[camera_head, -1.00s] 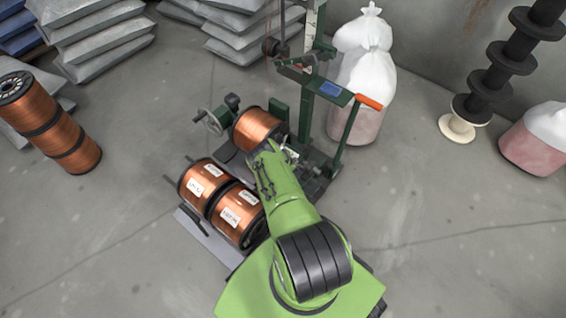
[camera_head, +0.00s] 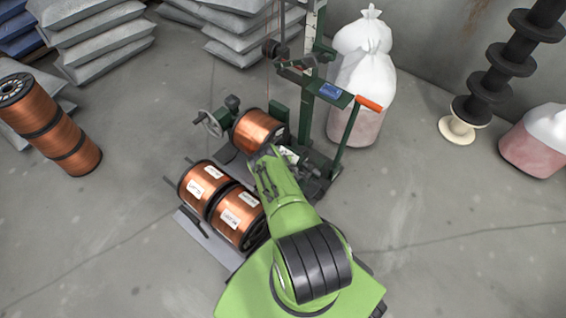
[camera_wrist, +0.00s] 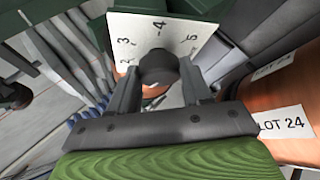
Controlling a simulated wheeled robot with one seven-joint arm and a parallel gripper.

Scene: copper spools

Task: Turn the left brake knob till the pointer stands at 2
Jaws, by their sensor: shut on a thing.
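In the wrist view a dark round brake knob (camera_wrist: 157,66) sits in front of a white dial plate (camera_wrist: 178,28) with the figures 2, 3, 4 and 5 in view. My gripper (camera_wrist: 160,76) has one finger on each side of the knob and is shut on it. I cannot make out the knob's pointer, so its reading is unclear; the lower part of the dial is hidden. In the head view my gripper (camera_head: 284,160) is at the winding stand, beside its copper spool (camera_head: 257,131), and the knob is hidden by my arm.
The stand's green post and orange-handled lever (camera_head: 351,125) rise just beyond.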

